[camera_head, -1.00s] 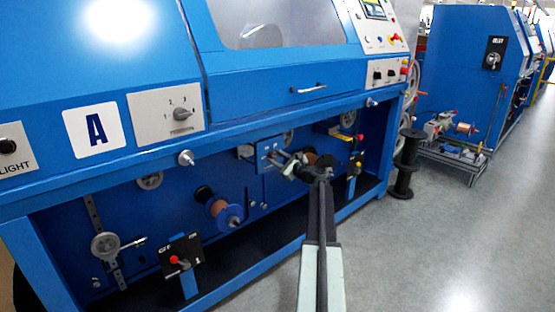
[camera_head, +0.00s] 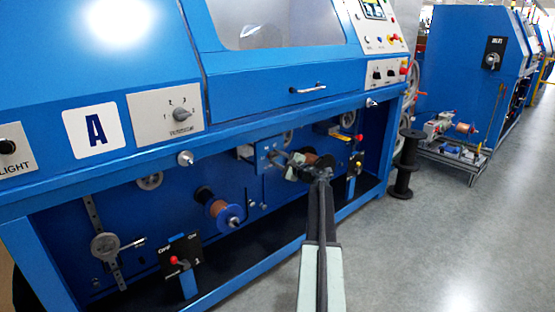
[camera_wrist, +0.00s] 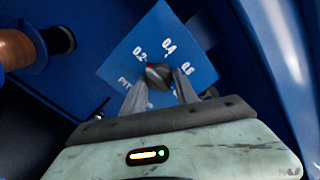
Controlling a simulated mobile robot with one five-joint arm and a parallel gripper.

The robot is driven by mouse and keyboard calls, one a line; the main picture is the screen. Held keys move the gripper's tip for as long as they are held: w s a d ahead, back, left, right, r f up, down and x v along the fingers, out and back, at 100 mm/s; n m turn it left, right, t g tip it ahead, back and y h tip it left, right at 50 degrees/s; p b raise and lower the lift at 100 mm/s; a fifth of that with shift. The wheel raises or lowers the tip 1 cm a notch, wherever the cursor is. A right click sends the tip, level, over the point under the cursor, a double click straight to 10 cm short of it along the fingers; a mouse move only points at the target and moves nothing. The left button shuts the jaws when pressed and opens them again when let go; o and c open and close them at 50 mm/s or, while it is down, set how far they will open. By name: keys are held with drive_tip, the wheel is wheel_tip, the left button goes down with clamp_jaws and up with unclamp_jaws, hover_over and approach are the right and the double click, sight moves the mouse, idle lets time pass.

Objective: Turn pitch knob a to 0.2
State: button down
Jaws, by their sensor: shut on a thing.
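The pitch dial plate (camera_wrist: 122,66) is a blue square panel with white numbers 0.2, 0.4 and 0.6, and a partly hidden label. The grey knob (camera_wrist: 158,74) sits at its middle. A red mark on the knob points up and left, roughly toward 0.2. My gripper (camera_wrist: 157,88) is shut on the knob, with one finger on each side. In the head view the dial box (camera_head: 267,154) is under the machine's front ledge. My gripper (camera_head: 295,167) reaches it from the right, and the knob is hidden there.
A copper spool (camera_wrist: 25,45) is left of the dial in the wrist view. A blue frame post (camera_wrist: 278,50) is close on the right. In the head view a red-knobbed switch (camera_head: 180,265) is lower left. Open grey floor (camera_head: 430,250) lies to the right.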

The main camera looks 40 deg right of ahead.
drive_tip(key=c, duration=0.9)
unclamp_jaws()
drive_tip(key=shift+c, duration=0.2)
drive_tip(key=s, duration=0.8)
drive_tip(key=shift+a, duration=0.25)
